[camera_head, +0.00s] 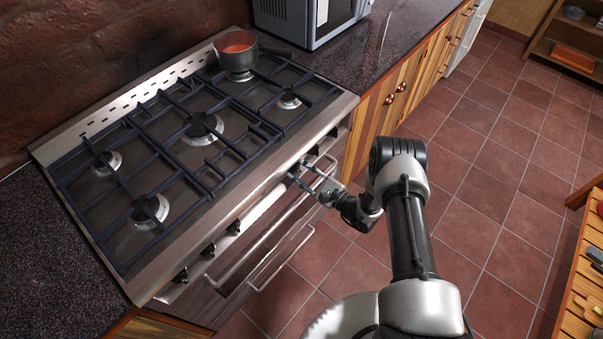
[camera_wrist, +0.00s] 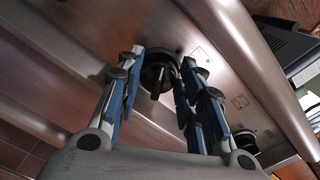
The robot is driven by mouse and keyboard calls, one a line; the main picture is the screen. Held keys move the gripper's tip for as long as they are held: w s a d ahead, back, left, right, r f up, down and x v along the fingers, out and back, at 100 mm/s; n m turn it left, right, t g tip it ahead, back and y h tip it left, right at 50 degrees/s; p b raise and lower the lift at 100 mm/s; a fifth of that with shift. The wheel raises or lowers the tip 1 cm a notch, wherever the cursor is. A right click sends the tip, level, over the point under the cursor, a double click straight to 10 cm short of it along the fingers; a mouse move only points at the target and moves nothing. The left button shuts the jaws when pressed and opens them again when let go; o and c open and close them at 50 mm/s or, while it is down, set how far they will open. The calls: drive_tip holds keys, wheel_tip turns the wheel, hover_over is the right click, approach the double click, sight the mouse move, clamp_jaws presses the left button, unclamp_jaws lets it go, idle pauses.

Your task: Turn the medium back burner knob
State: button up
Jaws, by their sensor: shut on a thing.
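The stove (camera_head: 150,285) has a row of black knobs along its steel front panel. My gripper (camera_head: 301,171) reaches the right part of this panel. In the wrist view, my gripper's (camera_wrist: 163,66) two blue-padded fingers stand on either side of a round black knob (camera_wrist: 157,77) with a raised grip bar, shut on it. I cannot read the markings, so which burner it serves is unclear. Another black knob (camera_wrist: 244,140) is to the right in the wrist view. Other knobs (camera_head: 209,250) show to the left in the head view. The held knob is mostly hidden by the fingers there.
An orange-filled pot (camera_head: 236,52) sits on the back right burner. Oven handles (camera_head: 262,238) run below the knobs, close under my gripper. A microwave (camera_head: 310,22) stands on the counter behind. A wooden table (camera_head: 577,315) is at the right edge. Tiled floor between is clear.

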drive_tip(key=n+b, duration=0.1)
drive_tip(key=n, duration=0.3)
drive_tip(key=n+b, duration=0.1)
drive_tip(key=n, duration=0.2)
drive_tip(key=n+b, duration=0.1)
drive_tip(key=n, duration=0.3)
drive_tip(key=shift+s+a+f+n, duration=0.1)
drive_tip(key=shift+s+f+n, duration=0.1)
drive_tip(key=shift+f+n, duration=0.15)
drive_tip(key=shift+b, duration=0.3)
drive_tip(key=o, duration=1)
drive_tip(key=v, duration=1.2)
